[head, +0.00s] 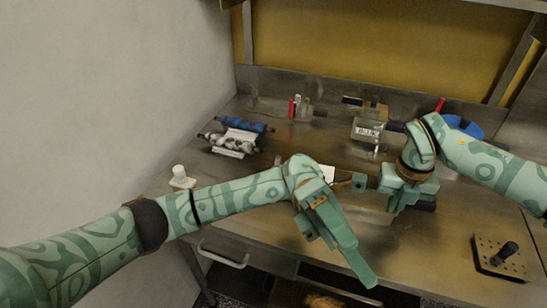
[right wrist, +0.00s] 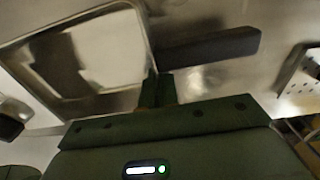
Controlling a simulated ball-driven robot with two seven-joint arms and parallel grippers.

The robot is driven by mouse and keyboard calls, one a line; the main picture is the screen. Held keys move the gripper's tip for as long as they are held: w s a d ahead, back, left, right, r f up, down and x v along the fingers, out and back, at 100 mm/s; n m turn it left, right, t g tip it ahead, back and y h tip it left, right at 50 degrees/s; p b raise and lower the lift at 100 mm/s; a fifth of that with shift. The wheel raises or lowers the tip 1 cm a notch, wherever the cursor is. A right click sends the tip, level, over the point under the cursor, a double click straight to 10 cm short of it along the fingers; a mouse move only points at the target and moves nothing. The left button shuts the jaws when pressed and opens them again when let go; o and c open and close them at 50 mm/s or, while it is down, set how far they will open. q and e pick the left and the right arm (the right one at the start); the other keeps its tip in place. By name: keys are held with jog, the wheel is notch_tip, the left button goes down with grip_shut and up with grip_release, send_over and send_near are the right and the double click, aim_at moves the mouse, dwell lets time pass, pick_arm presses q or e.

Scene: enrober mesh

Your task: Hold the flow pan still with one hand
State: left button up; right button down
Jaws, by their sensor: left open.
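The flow pan, seemingly the shallow metal pan (right wrist: 112,45) with a raised rim, fills the left of the right wrist view. A dark bar (right wrist: 212,46) lies beside its rim; I cannot tell whether it is the pan's handle. My right gripper (right wrist: 158,90) is right at the pan's rim there; whether its fingers are closed on it is unclear. In the head view my right gripper (head: 398,198) points down over the middle of the bench, and the arms largely hide the pan. My left gripper (head: 338,245) is open and empty, over the bench's front edge.
The steel bench (head: 215,205) has a blue roll (head: 243,124) and a spotted roll (head: 228,141) at left, near a white cylinder (head: 180,175). A perforated block (head: 500,258) sits at right.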

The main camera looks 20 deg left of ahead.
pick_arm(q)
jog(key=w+a+f+t+y, duration=0.3)
jog(key=w+a+t, duration=0.3)
jog(key=w+t, duration=0.25)
jog(key=m+t+y, duration=0.1)
jog(key=t+y, duration=0.4)
jog(key=t, duration=0.4)
send_near(275, 162)
jog(key=shift+g, duration=0.25)
jog(key=x, duration=0.9)
jog(key=shift+w+r, duration=0.1)
jog(key=shift+w, duration=0.1)
jog(key=c, duration=1)
